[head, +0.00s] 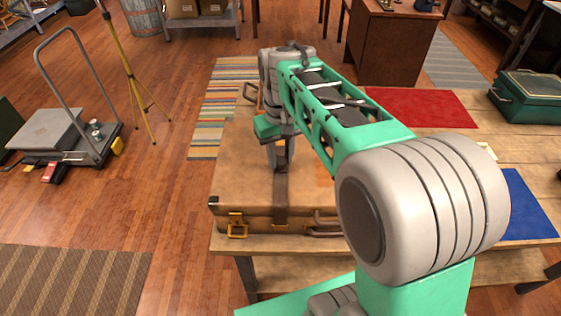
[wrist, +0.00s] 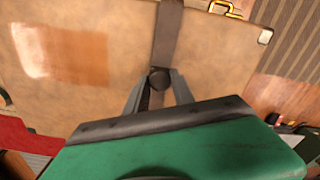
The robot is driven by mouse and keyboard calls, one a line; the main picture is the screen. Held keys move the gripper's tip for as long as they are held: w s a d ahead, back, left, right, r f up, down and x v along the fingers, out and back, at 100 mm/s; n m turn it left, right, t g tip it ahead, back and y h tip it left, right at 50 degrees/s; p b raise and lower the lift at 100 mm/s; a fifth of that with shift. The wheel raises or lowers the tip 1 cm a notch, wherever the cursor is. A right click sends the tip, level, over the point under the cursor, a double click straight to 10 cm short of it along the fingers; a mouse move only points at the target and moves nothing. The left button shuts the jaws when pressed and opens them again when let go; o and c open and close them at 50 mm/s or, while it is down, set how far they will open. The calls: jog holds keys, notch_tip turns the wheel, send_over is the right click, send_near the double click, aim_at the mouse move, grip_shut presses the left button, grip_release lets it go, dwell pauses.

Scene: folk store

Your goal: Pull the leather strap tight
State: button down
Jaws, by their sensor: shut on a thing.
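A tan suitcase (head: 240,170) lies flat and closed on the wooden table, with brass latches and a dark handle on its front side. A dark brown leather strap (head: 281,200) runs over its lid and down the front; it also shows in the wrist view (wrist: 168,35). My gripper (wrist: 160,84) is over the lid, its fingers shut on the strap, by a dark round piece at the fingertips. In the head view my arm hides part of the lid and the strap's far part.
The wooden table (head: 470,150) carries a red mat (head: 425,107), a blue mat (head: 527,207) and a green case (head: 528,97) to the right. A platform cart (head: 75,150) and a yellow tripod (head: 128,70) stand on the floor at left.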

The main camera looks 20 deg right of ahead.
jog(key=shift+w+d+r, duration=0.1)
jog(key=shift+w, duration=0.25)
jog(key=c, duration=1.1)
grip_release()
jog(key=shift+o, duration=0.2)
notch_tip(320, 180, up, 8)
jog(key=shift+f+b, duration=0.15)
jog(key=shift+b, duration=0.15)
jog(key=shift+s, duration=0.1)
